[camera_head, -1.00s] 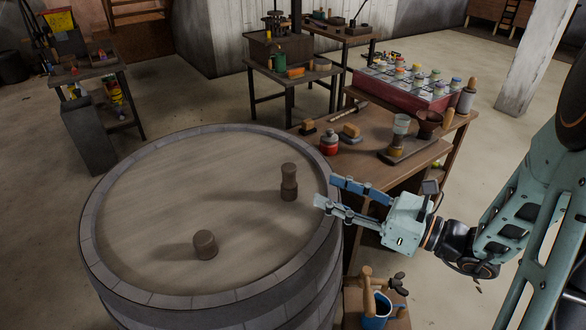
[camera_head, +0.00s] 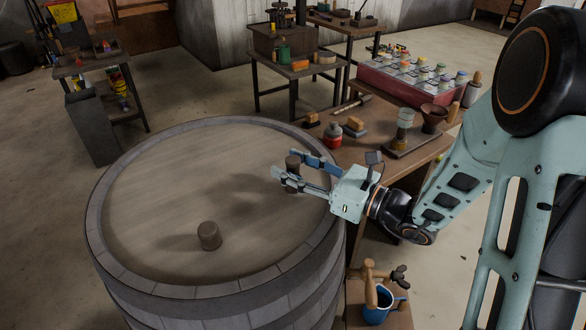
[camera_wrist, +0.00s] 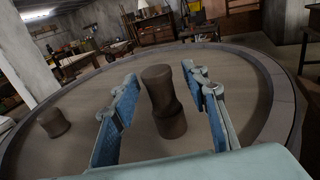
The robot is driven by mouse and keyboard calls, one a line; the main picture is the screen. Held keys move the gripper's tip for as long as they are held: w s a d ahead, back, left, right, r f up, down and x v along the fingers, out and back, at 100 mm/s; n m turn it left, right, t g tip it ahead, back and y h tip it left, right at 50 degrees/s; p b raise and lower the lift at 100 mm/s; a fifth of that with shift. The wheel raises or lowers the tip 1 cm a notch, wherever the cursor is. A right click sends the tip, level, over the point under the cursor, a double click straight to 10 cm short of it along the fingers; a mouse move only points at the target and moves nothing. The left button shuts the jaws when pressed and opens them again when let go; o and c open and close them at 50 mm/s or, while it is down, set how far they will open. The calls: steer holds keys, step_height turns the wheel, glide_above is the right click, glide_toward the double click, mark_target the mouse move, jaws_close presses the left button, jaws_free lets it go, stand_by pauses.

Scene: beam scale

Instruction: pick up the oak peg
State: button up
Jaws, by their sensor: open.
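A tall brown peg with a narrowed waist, which I take for the oak peg (camera_head: 292,162), stands upright near the right edge of the barrel top. It also shows in the wrist view (camera_wrist: 163,98), where it looks slightly tilted. My gripper (camera_head: 285,163) is open, with one finger on each side of the peg. In the wrist view (camera_wrist: 159,75) gaps show between the peg and both fingers.
A shorter brown cylinder (camera_head: 209,236) stands on the barrel top (camera_head: 150,190), apart from the peg. The rest of the barrel top is clear. A workbench (camera_head: 375,160) with a red bottle (camera_head: 333,136) and other goods stands behind my gripper.

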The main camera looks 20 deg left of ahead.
steer(key=shift+c, duration=0.7)
steer(key=c, duration=1)
steer(key=shift+r, duration=0.15)
